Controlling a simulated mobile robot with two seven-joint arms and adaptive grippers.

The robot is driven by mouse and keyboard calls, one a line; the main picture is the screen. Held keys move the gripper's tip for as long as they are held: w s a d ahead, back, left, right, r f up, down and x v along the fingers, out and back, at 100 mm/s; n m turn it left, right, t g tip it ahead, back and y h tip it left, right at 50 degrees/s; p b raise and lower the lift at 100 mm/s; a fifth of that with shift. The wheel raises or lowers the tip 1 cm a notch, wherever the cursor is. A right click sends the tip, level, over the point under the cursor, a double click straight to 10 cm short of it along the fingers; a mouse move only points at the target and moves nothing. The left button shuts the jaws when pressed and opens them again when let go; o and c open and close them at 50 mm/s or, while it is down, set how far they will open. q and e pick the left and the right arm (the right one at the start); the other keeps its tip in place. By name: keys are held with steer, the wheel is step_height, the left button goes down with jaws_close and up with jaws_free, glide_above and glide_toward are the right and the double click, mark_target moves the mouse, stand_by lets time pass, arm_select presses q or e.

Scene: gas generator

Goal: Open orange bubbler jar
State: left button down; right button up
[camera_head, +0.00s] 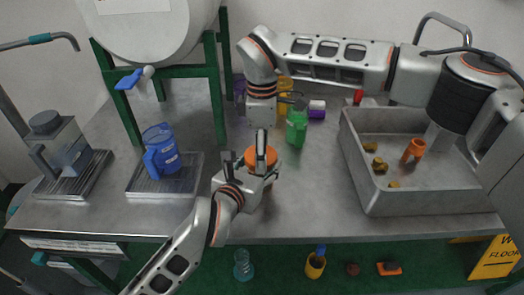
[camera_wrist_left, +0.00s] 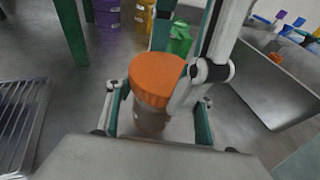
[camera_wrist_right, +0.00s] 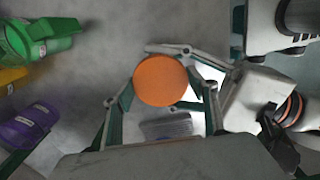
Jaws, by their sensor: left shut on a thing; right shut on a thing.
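The bubbler jar (camera_wrist_left: 150,113) stands upright on the table with its orange lid (camera_head: 262,157) in place. The lid also shows in the left wrist view (camera_wrist_left: 157,78) and from above in the right wrist view (camera_wrist_right: 161,81). My left gripper (camera_head: 268,178) comes from the front and is shut around the jar's body below the lid. My right gripper (camera_head: 262,148) reaches down from above and is shut on the orange lid, its fingers on either side. The jar's lower body is mostly hidden in the head view.
A green jug (camera_head: 297,124), yellow and purple containers stand behind the jar. A metal sink (camera_head: 372,195) with orange and yellow pieces is at the right. A blue pitcher (camera_head: 161,150) stands on a drip tray at the left. Bare table lies right of the jar.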

arm_select(q)
steer(key=shift+s+d, duration=0.2)
steer(key=shift+d, duration=0.1)
arm_select(e)
steer(key=shift+s+a+r, duration=0.1)
steer(key=shift+s+a, duration=0.05)
steer(key=shift+a, duration=0.15)
steer(key=o, duration=1.2)
arm_select(q)
steer(key=shift+a, duration=0.15)
arm_select(e)
steer(key=shift+d, duration=0.1)
arm_select(q)
steer(key=shift+w, duration=0.1)
arm_select(e)
steer(key=shift+d+r, duration=0.1)
steer(key=shift+r, duration=0.1)
arm_select(q)
steer(key=shift+a, duration=0.1)
arm_select(e)
steer(key=shift+r, duration=2)
arm_select(q)
steer(key=c, duration=0.8)
jaws_free()
steer(key=shift+c, duration=0.2)
